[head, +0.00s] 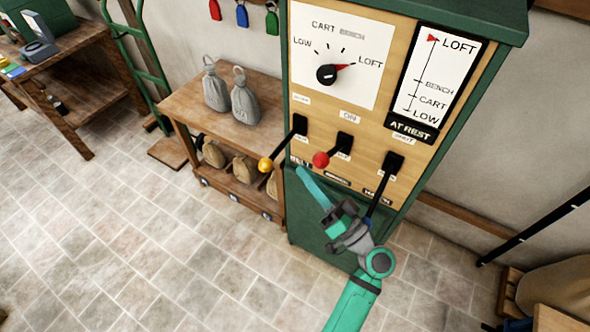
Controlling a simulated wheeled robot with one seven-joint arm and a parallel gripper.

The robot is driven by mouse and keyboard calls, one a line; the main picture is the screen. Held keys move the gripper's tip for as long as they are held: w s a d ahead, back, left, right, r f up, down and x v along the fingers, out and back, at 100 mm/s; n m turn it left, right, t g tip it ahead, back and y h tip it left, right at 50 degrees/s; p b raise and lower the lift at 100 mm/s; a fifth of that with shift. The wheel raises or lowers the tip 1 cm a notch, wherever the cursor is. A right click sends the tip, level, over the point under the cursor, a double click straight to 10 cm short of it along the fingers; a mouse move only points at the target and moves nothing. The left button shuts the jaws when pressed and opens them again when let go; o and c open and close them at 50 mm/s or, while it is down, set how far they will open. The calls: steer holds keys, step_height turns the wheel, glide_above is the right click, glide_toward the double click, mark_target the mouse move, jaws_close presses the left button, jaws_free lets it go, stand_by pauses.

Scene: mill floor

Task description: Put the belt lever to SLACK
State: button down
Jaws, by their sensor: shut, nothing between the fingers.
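The belt lever is the leftmost of three on the wooden control panel. Its black shaft (284,147) juts out from its slot toward the lower left and ends in a yellow knob (265,165). The plate beneath seems to read BELT, partly covered by my gripper. The small labels at the slot's ends are too small to read, so I cannot tell its setting by label. My gripper (303,173) is shut and empty, its teal fingers pointing up and left, just right of and slightly below the yellow knob, apparently apart from it.
A red-knobbed lever (321,160) stands right of the belt lever. A third lever (385,178) is farther right, its end hidden behind my wrist. The dial (326,74) points to LOFT; the sign (411,128) reads AT REST. A wooden bench (188,110) with sacks stands left.

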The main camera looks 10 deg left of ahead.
mark_target(282, 145)
steer(key=x, duration=0.9)
steer(key=s+f, duration=0.1)
steer(key=s+a+f, duration=0.1)
steer(key=f, duration=0.1)
steer(key=shift+a+f, duration=0.15)
